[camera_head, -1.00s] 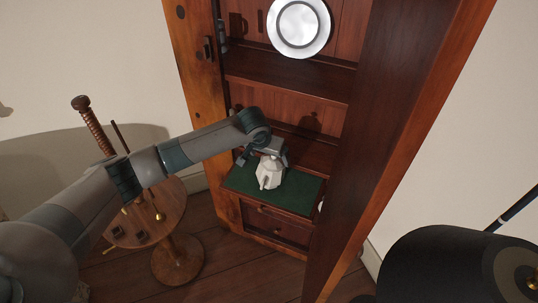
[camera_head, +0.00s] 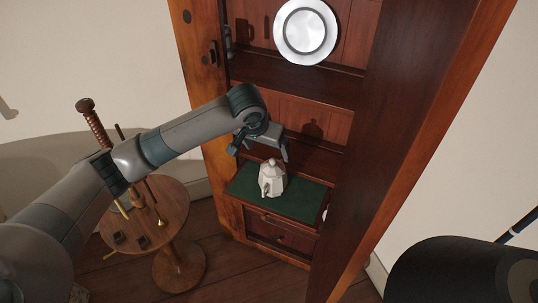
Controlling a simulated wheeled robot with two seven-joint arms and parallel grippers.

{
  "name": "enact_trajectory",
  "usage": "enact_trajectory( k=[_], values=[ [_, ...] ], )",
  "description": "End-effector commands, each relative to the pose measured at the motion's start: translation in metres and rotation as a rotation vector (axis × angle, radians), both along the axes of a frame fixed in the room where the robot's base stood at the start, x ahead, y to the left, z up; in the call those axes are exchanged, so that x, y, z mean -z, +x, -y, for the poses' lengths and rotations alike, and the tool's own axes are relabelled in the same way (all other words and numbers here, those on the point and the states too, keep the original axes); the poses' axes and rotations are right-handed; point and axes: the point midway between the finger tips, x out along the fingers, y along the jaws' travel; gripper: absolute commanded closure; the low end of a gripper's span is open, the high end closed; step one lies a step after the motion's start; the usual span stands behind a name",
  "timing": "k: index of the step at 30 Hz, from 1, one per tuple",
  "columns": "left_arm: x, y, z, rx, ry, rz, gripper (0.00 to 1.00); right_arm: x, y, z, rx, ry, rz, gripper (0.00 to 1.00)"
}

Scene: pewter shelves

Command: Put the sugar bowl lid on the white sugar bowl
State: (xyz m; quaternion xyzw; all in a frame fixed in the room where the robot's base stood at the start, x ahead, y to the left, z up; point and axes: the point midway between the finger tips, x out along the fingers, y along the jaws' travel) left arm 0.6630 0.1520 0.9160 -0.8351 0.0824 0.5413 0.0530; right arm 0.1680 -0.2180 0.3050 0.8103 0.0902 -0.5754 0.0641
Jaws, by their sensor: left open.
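The white sugar bowl (camera_head: 272,183) stands upright on the green surface of the cabinet. The white lid (camera_head: 271,164), with a small knob on top, appears to sit on the bowl; the picture is too small to tell how exactly it is seated. My left gripper (camera_head: 260,153) is open and empty, just above and behind the lid, its fingers spread to either side and apart from it. My right gripper does not show.
The green surface (camera_head: 304,204) is otherwise mostly clear. A cabinet shelf (camera_head: 300,83) with a metal plate (camera_head: 306,32) is above. A wooden cabinet door (camera_head: 400,110) stands open at right. A round wooden table (camera_head: 175,203) with small items stands at left.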

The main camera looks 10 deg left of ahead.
Motion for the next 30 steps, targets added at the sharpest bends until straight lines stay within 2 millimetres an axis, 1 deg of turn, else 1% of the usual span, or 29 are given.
enact_trajectory(
  k=[3, 8, 13, 19, 26, 30],
  values=[
    [-0.0067, -0.0029, -0.0005, 0.0, -0.001, 0.001, 0.15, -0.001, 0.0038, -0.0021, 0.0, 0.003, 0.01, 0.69],
    [-0.0088, -0.0041, -0.0007, 0.0, 0.0, 0.0, 0.15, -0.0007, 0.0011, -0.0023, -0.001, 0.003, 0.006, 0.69],
    [-0.0086, -0.0039, -0.0008, 0.0, 0.0, 0.0, 0.15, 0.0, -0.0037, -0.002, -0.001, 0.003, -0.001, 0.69],
    [-0.0086, -0.0038, -0.0008, 0.0, 0.0, 0.0, 0.15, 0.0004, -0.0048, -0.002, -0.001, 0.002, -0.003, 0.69],
    [-0.0079, -0.0042, -0.0003, 0.001, 0.0, 0.0, 0.15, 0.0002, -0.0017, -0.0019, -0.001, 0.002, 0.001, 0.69],
    [-0.0011, -0.0099, 0.0044, 0.014, -0.007, -0.002, 0.15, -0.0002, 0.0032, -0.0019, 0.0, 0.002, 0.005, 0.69]
  ],
)
